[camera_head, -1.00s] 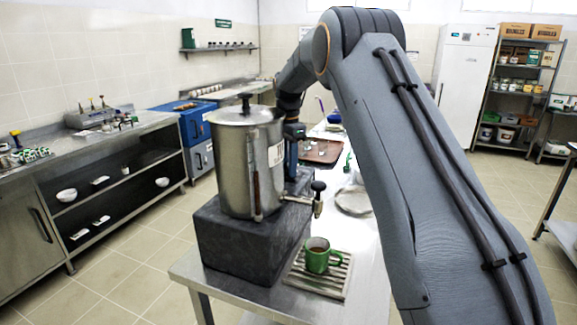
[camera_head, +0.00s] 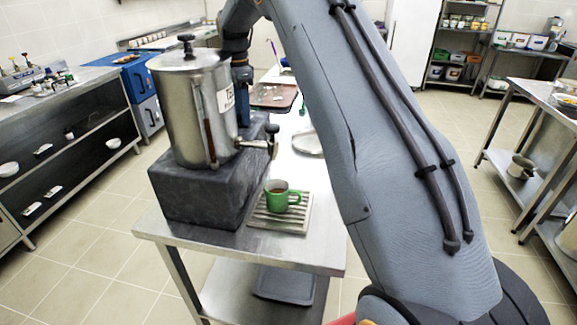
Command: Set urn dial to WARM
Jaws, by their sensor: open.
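The urn (camera_head: 193,105) is a tall steel cylinder with a lid and black knob, standing on a dark stone-like block (camera_head: 205,195). A tap (camera_head: 262,144) with a black handle sticks out on its right side, and a label shows partly on its wall. The urn's dial and the WARM mark cannot be made out. My arm reaches over to the far side of the urn. My gripper (camera_head: 242,92) is open, points down close behind the urn's right edge, and is partly hidden by it. Its fingertips, and whether it touches anything, cannot be seen.
A green mug (camera_head: 281,196) with brown liquid stands on a slatted drip tray (camera_head: 262,221) below the tap. A brown tray (camera_head: 273,95) and a round metal plate (camera_head: 308,143) lie farther back on the steel table (camera_head: 320,248). Open floor lies left and right.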

